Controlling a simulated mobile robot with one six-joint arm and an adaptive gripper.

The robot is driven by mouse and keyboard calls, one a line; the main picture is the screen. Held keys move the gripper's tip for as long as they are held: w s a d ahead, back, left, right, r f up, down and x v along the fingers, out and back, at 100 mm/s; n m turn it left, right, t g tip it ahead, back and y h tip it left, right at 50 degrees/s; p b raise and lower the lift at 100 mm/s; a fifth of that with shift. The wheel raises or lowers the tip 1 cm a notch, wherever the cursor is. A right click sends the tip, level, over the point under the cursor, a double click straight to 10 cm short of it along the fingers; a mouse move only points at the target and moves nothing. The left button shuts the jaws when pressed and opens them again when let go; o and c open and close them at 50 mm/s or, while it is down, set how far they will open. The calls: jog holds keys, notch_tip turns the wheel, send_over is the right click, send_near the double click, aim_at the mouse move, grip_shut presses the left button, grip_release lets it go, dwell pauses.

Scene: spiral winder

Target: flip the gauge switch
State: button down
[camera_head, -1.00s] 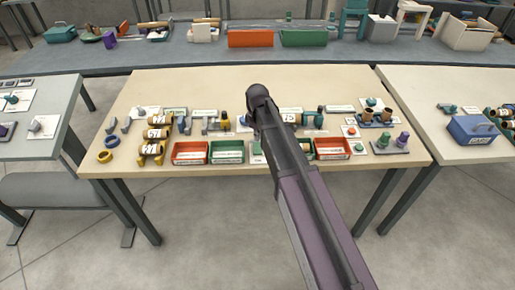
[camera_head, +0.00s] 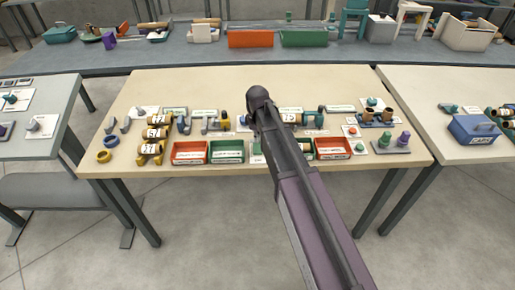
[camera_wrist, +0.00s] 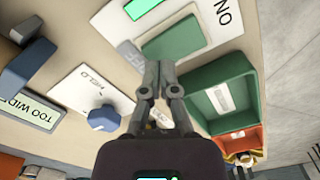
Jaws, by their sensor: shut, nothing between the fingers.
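In the wrist view my gripper (camera_wrist: 158,78) is shut and empty, with its fingertips together at the lower edge of a green block (camera_wrist: 172,38). I cannot tell whether they touch it. The green block is on a white plate (camera_wrist: 112,20) with a bright green window (camera_wrist: 141,8) and dark lettering like "NO" or "ON". I cannot tell whether this block is the gauge switch. A blue knob (camera_wrist: 103,118) is on a white plate marked "HELD" (camera_wrist: 75,88), left of my fingers.
A green tray (camera_wrist: 205,75) and an orange tray (camera_wrist: 245,138) lie right of my fingers. A "TOO WIDE" sign (camera_wrist: 32,112) is at left. The beige table (camera_head: 190,85) carries rolls, red trays (camera_head: 190,160) and fittings. Its back strip is mostly clear.

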jog(key=shift+f+b, duration=0.75)
dwell(0.7)
jog(key=shift+r+p, duration=3.55)
jog(key=s+d+m, duration=1.2)
jog(key=s+d, duration=0.4)
jog(key=s, duration=0.2)
jog(key=shift+s+d, duration=0.15)
jog(key=shift+d, duration=0.05)
